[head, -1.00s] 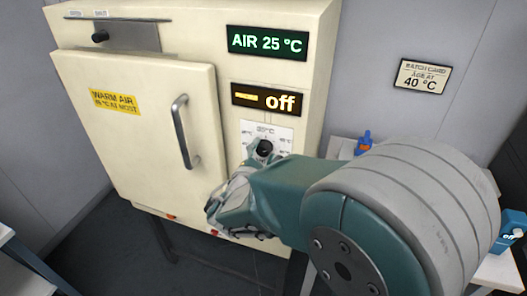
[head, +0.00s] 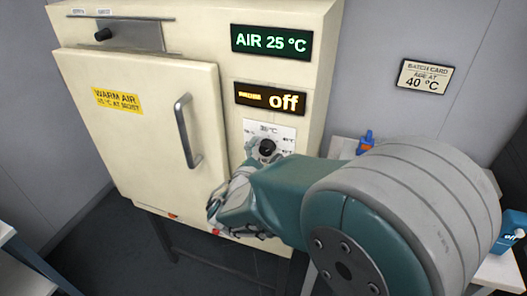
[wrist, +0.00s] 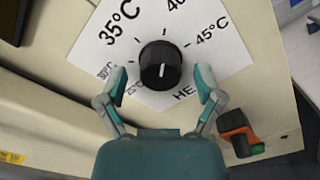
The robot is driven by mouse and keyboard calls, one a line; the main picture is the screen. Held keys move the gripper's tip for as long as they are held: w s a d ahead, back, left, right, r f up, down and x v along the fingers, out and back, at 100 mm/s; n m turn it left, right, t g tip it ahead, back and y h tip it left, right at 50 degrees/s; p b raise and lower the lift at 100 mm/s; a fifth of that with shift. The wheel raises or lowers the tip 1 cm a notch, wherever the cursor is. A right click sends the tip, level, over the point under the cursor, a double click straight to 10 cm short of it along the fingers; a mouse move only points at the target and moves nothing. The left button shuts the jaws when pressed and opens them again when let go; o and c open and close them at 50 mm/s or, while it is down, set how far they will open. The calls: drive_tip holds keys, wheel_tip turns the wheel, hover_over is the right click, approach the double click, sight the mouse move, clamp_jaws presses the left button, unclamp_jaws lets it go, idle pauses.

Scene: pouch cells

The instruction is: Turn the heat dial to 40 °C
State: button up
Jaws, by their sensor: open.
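The heat dial (wrist: 160,66) is a black ribbed knob on a white scale plate (wrist: 215,52) marked from about 25 to 45 °C. In the wrist view its white line points down the picture, away from the 40 mark at the top. The dial also shows in the head view (head: 267,148), partly behind my gripper (head: 258,158). In the wrist view my gripper (wrist: 164,82) is open, one fingertip on each side of the dial, with gaps. The green display (head: 271,41) reads AIR 25 °C; the amber display (head: 270,99) below reads off.
The cream cabinet has a closed door (head: 150,145) with a vertical handle (head: 187,132) left of the dial. A batch card (head: 425,77) on the wall reads 40 °C. An orange and dark thing (wrist: 238,130) lies right of my gripper in the wrist view.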

drive_tip(key=v, duration=1.2)
